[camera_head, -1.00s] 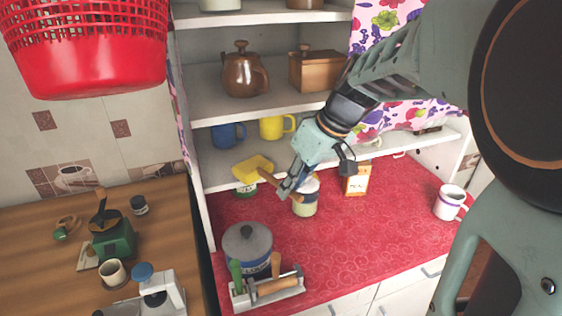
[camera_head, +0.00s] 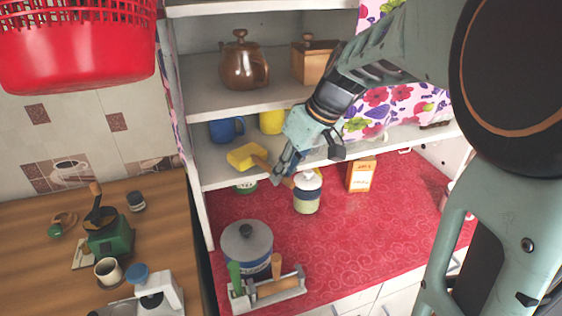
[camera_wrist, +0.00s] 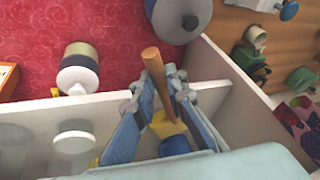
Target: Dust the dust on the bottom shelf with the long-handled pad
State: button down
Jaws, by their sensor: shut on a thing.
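The long-handled pad is a yellow block (camera_head: 247,156) on a brown wooden handle (camera_wrist: 155,72). My gripper (camera_head: 281,171) is shut on the handle, which also shows between the fingers in the wrist view. In the head view the pad overlaps the bottom shelf (camera_head: 213,170), in front of the mugs; I cannot tell whether it touches the board. A blue mug (camera_head: 226,130) and a yellow mug (camera_head: 272,122) stand on this shelf. I cannot make out any dust on it.
Below the shelf, a white-lidded jar (camera_head: 307,192), an orange-white carton (camera_head: 361,175) and a blue-grey pot (camera_head: 247,247) stand on the red counter. A brown teapot (camera_head: 243,66) and a wooden box (camera_head: 314,62) are on the shelf above. A red basket (camera_head: 80,55) hangs upper left.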

jog(key=shift+f+b, duration=0.35)
jog(key=shift+f, duration=0.05)
dwell(0.4)
jog(key=shift+w+d, duration=0.8)
jog(key=shift+d, duration=2.1)
jog(key=shift+s+a+b, duration=0.3)
jog(key=shift+a+b, duration=0.1)
jog(key=shift+a, duration=0.6)
jog(key=shift+s+a+b, duration=0.25)
jog(key=shift+a+b, duration=0.2)
jog(key=shift+a, duration=0.5)
jog(key=shift+s+a+b, duration=0.3)
jog(key=shift+a+b, duration=0.1)
jog(key=shift+a, duration=0.6)
jog(key=w+d, duration=0.1)
jog(key=d, duration=0.5)
jog(key=shift+w, duration=0.35)
